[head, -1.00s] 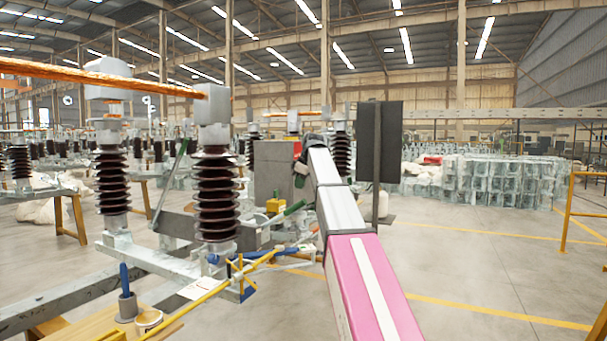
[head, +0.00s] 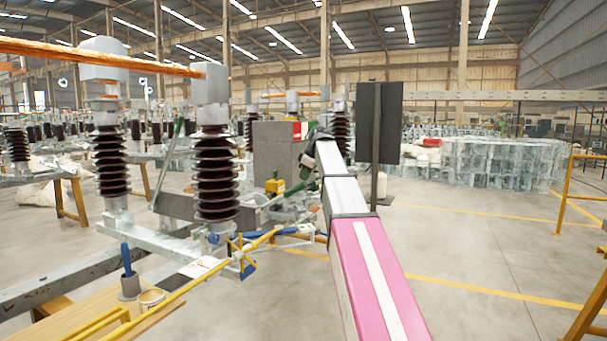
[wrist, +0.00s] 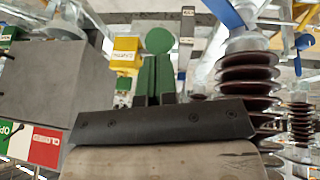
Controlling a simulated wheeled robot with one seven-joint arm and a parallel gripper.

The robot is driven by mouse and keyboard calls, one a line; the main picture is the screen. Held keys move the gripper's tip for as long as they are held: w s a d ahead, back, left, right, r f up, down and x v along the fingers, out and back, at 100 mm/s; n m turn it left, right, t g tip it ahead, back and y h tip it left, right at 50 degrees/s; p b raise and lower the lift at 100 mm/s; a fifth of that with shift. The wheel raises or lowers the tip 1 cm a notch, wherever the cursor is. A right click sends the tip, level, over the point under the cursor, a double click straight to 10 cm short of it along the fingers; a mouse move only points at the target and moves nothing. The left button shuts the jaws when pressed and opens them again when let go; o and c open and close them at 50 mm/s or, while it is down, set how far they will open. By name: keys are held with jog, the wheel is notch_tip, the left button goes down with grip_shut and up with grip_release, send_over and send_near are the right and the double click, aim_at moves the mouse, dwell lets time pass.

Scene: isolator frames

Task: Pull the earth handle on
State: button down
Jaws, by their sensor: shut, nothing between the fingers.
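In the head view, a green bar (head: 297,189) shows beside the grey box, partly behind my arm. My gripper (wrist: 163,122) fills the bottom of the wrist view as a dark screwed plate over a pale body. It is shut and empty. In the head view my gripper (head: 306,161) is small, beside the grey box.
The grey box (head: 277,160) bears a red, white and green open/closed label (wrist: 40,147). A yellow labelled block (wrist: 125,50) is beside the green handle. Ribbed brown insulators (head: 216,180) stand left in the head view. A dark panel (head: 378,122) is right of my arm.

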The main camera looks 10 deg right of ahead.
jog(key=s+d+f+t+y, duration=0.1)
jog(key=d+f, duration=0.1)
jog(key=f, duration=0.5)
jog(key=s+d+f+t+y, duration=0.1)
jog(key=s+d+f+y, duration=0.1)
jog(key=f, duration=0.5)
jog(key=shift+s+d, duration=0.25)
jog(key=shift+d, duration=0.2)
jog(key=shift+f, duration=0.1)
